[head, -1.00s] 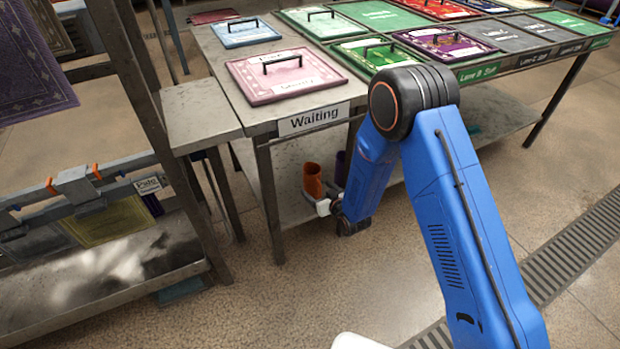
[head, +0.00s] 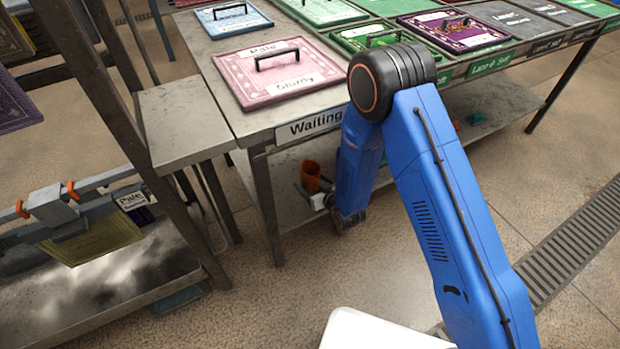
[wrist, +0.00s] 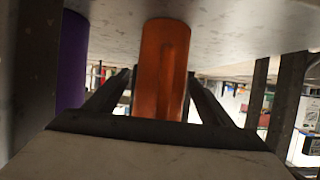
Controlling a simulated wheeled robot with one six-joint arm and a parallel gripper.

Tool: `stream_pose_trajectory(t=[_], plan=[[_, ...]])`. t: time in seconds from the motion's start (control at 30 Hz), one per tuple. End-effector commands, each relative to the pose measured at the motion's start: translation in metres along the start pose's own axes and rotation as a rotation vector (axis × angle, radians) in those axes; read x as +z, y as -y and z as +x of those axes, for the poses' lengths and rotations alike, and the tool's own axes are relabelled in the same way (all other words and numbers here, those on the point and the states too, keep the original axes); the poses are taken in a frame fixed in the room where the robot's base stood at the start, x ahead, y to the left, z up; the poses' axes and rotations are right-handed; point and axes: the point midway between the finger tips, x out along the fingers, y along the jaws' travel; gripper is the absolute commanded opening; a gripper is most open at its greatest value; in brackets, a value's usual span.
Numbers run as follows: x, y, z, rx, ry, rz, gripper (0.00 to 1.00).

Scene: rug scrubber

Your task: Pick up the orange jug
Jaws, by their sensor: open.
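The orange jug (head: 311,177) stands on the lower shelf (head: 283,215) of the metal table, under the "Waiting" sign. In the wrist view the jug (wrist: 162,60) lies between the two dark fingers of my gripper (wrist: 160,82), which are open with one on each side. The wrist view shows the shelf surface at the top, so it looks turned over. I cannot tell whether either finger touches the jug. In the head view my gripper (head: 314,198) is small and close to the jug, partly hidden by my blue arm.
A purple jug (wrist: 72,60) stands left of the orange one in the wrist view; my arm hides it in the head view. A table leg (head: 266,205) stands left of the jug. The tabletop (head: 225,75) is overhead. Floor in front is clear.

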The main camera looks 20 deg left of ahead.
Motion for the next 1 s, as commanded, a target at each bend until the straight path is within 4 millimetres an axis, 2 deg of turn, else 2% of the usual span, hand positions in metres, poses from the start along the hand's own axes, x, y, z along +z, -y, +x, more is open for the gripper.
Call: stream_pose_trajectory(t=[0.2,0.23,0.4,0.43,0.77,1.0], plan=[[0.0,0.0,0.0,0.0,0.0,0.0,0.76],[0.0,0.0,0.0,0.0,0.0,0.0,0.73],[0.0,0.0,0.0,0.0,0.0,0.0,0.33],[0.0,0.0,0.0,0.0,0.0,0.0,0.3],[-0.003,0.0,-0.001,0.0,-0.002,0.0,0.3],[-0.029,0.0,-0.012,0.0,-0.004,-0.001,0.3]])
